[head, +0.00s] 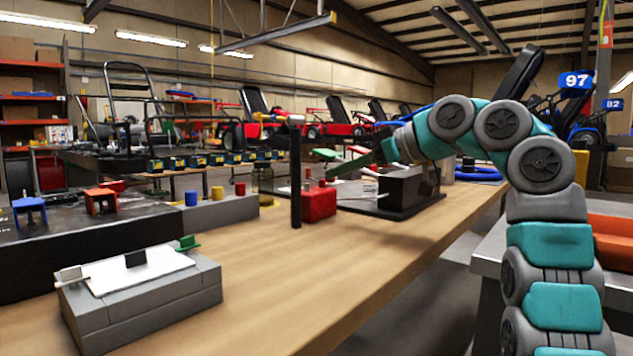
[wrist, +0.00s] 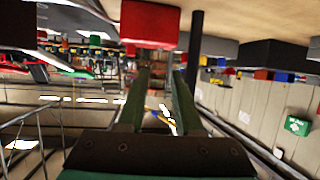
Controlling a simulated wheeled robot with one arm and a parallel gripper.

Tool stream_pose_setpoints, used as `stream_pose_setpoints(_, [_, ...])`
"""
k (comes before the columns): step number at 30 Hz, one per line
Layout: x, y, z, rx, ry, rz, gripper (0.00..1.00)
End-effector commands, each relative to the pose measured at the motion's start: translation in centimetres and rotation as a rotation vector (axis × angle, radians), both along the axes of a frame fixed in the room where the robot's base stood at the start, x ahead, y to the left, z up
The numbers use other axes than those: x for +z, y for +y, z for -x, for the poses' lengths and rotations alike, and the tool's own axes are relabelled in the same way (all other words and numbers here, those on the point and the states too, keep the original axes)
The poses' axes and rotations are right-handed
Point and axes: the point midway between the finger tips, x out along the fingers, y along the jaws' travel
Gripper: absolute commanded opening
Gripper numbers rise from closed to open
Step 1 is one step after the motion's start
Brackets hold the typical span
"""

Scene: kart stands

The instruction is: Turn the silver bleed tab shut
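A grey block (head: 140,300) stands on the near left of the wooden bench in the head view, with a white plate on top. A pale silver tab (head: 72,273) sticks up at the plate's left end, and a green tab (head: 188,243) at its right end. A small black piece lies between them. My gripper (head: 328,163) is up and to the right of this block, well apart from it, above the bench. In the wrist view my gripper (wrist: 162,73) has its two green fingers spread with nothing between them. I cannot make out the silver tab there.
A red box (head: 319,202) and a dark upright post (head: 295,175) stand close to my gripper. A black unit (head: 405,187) is beneath my arm. A grey stand with coloured knobs (head: 225,210) is behind the block. The bench's near middle is clear.

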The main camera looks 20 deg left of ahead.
Motion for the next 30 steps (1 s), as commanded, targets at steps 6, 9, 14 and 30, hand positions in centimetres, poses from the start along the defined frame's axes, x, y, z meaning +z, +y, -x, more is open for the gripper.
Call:
stream_pose_setpoints(6, [-1.2, 2.6, -0.8, 0.0, 0.004, 0.001, 0.34])
stream_pose_setpoints(9, [-1.9, 4.1, -1.1, 0.0, 0.005, 0.001, 0.34])
stream_pose_setpoints(14, [-2.5, 5.7, -1.6, 0.0, 0.003, -0.001, 0.34])
stream_pose_setpoints(30, [-2.6, 6.0, -1.7, -0.001, 0.002, -0.002, 0.06])
